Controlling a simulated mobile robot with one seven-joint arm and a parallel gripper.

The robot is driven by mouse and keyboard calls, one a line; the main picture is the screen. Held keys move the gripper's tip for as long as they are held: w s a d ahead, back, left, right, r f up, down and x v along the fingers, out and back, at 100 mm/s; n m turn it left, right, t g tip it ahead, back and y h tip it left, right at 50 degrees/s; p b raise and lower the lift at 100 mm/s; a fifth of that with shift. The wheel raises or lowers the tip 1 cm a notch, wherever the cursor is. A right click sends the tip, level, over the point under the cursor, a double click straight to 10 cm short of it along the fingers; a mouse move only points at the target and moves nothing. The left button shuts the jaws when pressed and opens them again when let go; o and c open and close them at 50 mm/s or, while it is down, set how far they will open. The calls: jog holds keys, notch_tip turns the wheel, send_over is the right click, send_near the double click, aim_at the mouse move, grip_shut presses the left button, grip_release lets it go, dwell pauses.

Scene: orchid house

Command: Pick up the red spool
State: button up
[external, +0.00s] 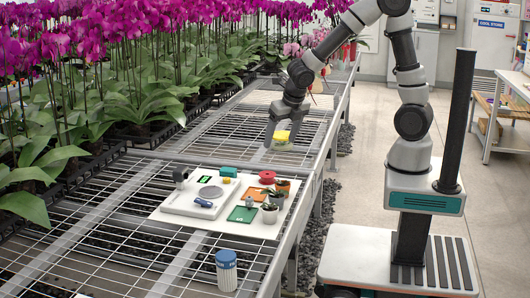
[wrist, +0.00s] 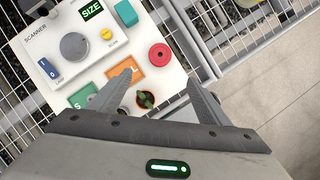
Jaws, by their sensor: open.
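The red spool (wrist: 159,57) lies on the white board (wrist: 190,98), seen from above as a red disc with a dark centre in the wrist view. In the external view the red spool (external: 267,177) is near the board's back right. In the wrist view the spool appears just beyond the fingertips, towards the right finger. In the external view my gripper (external: 270,138) hangs above the bench, apart from the spool and higher than the board.
The board also bears a teal block (wrist: 125,13), an orange card (wrist: 124,80), a green card (external: 242,214) and small potted plants (external: 283,186), one showing between my fingers. A blue-capped jar (external: 226,270) stands in front. Orchids (external: 130,90) crowd the left.

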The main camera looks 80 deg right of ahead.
jog(key=b, duration=0.5)
send_over(268, 175)
jog(key=s+a, duration=0.2)
jog(key=s, duration=0.1)
notch_tip(268, 175, down, 10)
jog(key=shift+w+f, duration=0.15)
jog(key=shift+f, duration=0.1)
jog(key=shift+w+d+b+x, duration=0.15)
jog(key=shift+b+x, duration=0.75)
jog(key=shift+x, duration=0.65)
jog(key=shift+w+d+b+x, duration=0.1)
jog(key=shift+b+x, duration=0.75)
jog(key=shift+x, duration=0.7)
jog(key=shift+r, duration=0.25)
jog(key=c, duration=1.1)
